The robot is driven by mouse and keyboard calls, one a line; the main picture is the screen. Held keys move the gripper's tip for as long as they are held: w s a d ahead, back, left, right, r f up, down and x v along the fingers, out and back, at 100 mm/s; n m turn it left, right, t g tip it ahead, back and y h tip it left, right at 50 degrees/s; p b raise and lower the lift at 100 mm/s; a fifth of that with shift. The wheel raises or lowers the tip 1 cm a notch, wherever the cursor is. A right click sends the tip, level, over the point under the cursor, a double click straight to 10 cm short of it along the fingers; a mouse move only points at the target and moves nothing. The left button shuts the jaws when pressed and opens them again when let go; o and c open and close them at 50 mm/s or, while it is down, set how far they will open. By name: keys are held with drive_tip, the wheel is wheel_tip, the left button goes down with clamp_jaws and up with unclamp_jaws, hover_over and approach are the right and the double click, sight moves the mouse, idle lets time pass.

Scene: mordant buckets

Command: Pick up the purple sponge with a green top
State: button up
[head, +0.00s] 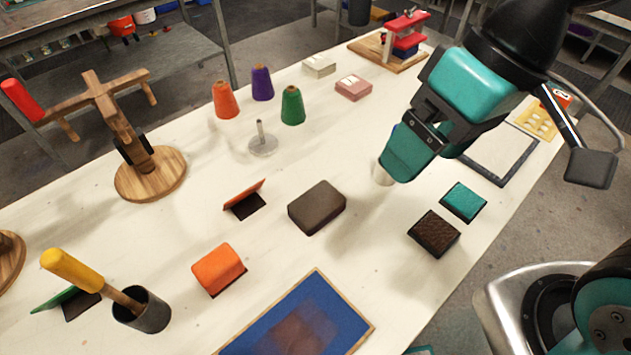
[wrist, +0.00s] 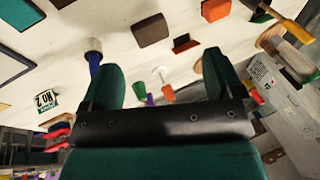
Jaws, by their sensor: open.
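A block with a teal-green top (head: 463,202) and dark sides lies flat near the right edge of the table, and it shows at the top left of the wrist view (wrist: 22,12). It is the closest match to the green-topped sponge, but I cannot make out purple on its sides. My gripper (head: 402,165) hangs up and left of it in the head view, apart from it. In the wrist view my gripper (wrist: 162,65) has its two green fingers spread wide with nothing held between them.
A dark brown block (head: 433,234) lies beside the teal-topped one. A white cup (head: 383,174) stands close by my gripper, with a blue handle (wrist: 95,64) rising from it. A larger brown block (head: 317,207), an orange block (head: 218,268) and a dark-framed panel (head: 500,153) lie around.

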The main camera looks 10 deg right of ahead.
drive_tip(key=shift+o, duration=0.7)
drive_tip(key=w+a+f+m+h, duration=0.1)
drive_tip(key=w+a+f+m, duration=0.1)
drive_tip(key=w+m, duration=0.4)
drive_tip(key=shift+w+a+m, duration=0.3)
drive_tip(key=shift+a+m, duration=0.4)
drive_tip(key=shift+m, duration=0.1)
drive_tip(key=m+h, duration=0.2)
drive_tip(key=m, duration=0.7)
hover_over(317, 202)
drive_tip(key=w+d, duration=0.1)
drive_tip(key=d, duration=0.1)
wheel_tip(317, 202, down, 4)
drive_tip(key=f, duration=0.1)
drive_tip(key=shift+g, duration=0.3)
drive_tip(key=f, duration=0.4)
drive_tip(key=a+f+p, duration=0.1)
drive_tip(key=f, duration=0.2)
drive_tip(key=f+p, duration=0.1)
drive_tip(key=f, duration=0.3)
drive_tip(key=shift+s+a+f, duration=0.2)
drive_tip(key=shift+s+f, duration=0.1)
drive_tip(key=shift+s, duration=0.1)
drive_tip(key=shift+s+a+f+p, duration=0.15)
drive_tip(key=shift+f+p, duration=0.2)
drive_tip(key=shift+f, duration=0.95)
drive_tip(key=shift+a+f+p, duration=0.15)
drive_tip(key=shift+f+p, duration=0.2)
drive_tip(key=shift+f, duration=0.9)
drive_tip(key=c, duration=1.1)
